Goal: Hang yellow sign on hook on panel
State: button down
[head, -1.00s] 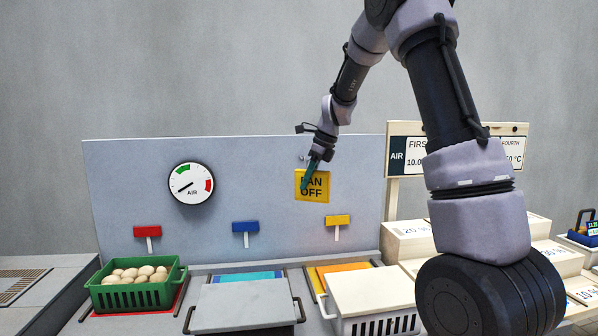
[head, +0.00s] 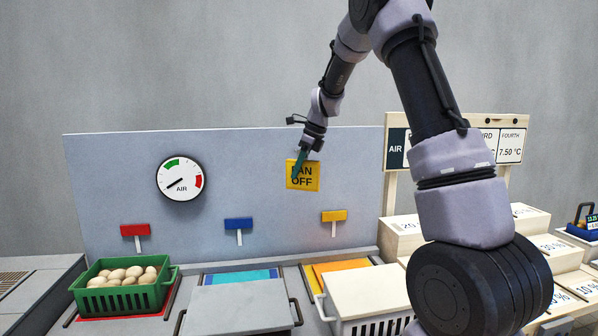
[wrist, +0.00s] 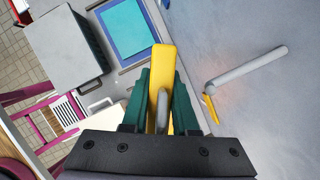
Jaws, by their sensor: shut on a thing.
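The yellow sign (head: 312,183), lettered "FAN OFF", hangs below my gripper (head: 301,163) in front of the grey panel (head: 110,190). In the wrist view the sign (wrist: 160,65) shows edge-on as a yellow strip between the green fingers of my gripper (wrist: 161,88), which are shut on it. A curved grey piece lies against the sign there. To the right of the sign a grey rod with a bent end, seemingly the hook (wrist: 250,68), stands out from the panel, apart from the sign. In the head view I cannot make out the hook.
A round air gauge (head: 180,178) is on the panel's left. Red (head: 135,230), blue (head: 239,224) and yellow (head: 334,216) labels stand low before it. A temperature board (head: 397,165) stands right.

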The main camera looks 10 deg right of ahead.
jog(key=w+f, duration=0.1)
jog(key=w, duration=0.6)
dwell(0.9)
jog(key=shift+d+f, duration=0.1)
jog(key=shift+c, duration=0.2)
grip_release()
jog(key=shift+d, duration=0.1)
jog(key=v, duration=0.8)
jog(key=shift+s+r, duration=0.15)
jog(key=shift+r, duration=0.1)
jog(key=shift+s, duration=0.1)
